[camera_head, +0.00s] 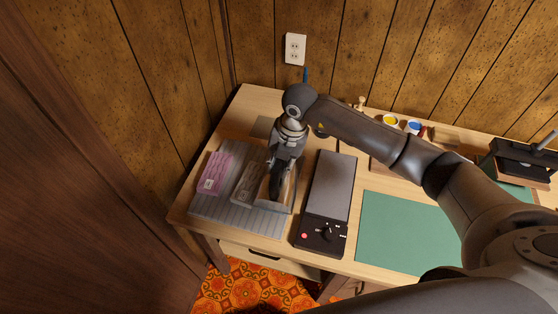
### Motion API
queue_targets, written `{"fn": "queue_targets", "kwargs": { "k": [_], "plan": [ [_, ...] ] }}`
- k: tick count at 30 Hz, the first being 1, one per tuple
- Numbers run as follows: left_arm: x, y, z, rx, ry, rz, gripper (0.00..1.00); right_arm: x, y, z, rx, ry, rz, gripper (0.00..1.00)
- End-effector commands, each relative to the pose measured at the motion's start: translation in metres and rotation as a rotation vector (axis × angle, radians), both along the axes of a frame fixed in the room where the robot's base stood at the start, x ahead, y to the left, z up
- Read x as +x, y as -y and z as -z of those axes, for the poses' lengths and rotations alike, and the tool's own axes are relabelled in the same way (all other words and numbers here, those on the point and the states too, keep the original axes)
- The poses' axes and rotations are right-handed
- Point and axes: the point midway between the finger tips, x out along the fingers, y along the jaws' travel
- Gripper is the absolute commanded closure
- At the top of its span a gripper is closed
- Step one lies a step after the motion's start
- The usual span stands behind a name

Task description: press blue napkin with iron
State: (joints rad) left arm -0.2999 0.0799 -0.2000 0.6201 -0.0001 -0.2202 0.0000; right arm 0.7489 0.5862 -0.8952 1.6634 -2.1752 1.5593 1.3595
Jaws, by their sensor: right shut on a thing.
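My right gripper (276,190) points down over the right part of a grey ribbed mat (238,217) at the left end of the table. It is shut on a dark thing that seems to be the iron, mostly hidden by the fingers. A tan piece (285,202) lies below the fingers; I cannot tell whether the held thing touches it. Left of it lie a grey patterned folded cloth (248,185) and a pink folded cloth (215,172) with a pale label. No cloth there looks clearly blue. My left gripper is not in view.
A dark flat plate unit (331,186) with a knob and red button stands right of the mat. A green mat (405,232) lies further right. Small blue and yellow pots and a dark machine (525,160) stand behind. A wood-panelled wall closes the back.

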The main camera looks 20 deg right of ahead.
Motion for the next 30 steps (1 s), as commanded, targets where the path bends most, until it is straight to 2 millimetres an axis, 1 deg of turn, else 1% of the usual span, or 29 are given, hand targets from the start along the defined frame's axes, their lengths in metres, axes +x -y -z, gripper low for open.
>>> {"fn": "queue_targets", "kwargs": {
  "k": [1, 3, 21, 24, 30],
  "plan": [
    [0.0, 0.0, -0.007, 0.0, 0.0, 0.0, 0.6, 0.003, -0.001, -0.013, 0.005, 0.011, 0.0, 1.0],
    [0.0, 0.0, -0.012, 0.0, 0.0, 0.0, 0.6, 0.004, -0.001, -0.02, 0.006, 0.013, 0.001, 1.0],
    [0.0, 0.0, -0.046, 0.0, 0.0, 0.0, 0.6, 0.006, -0.001, -0.073, 0.008, 0.018, 0.001, 1.0],
    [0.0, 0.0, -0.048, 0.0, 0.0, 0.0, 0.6, 0.006, -0.001, -0.077, 0.008, 0.018, 0.001, 1.0],
    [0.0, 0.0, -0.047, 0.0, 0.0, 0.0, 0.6, 0.005, -0.001, -0.076, 0.008, 0.018, 0.001, 1.0]
  ]
}}
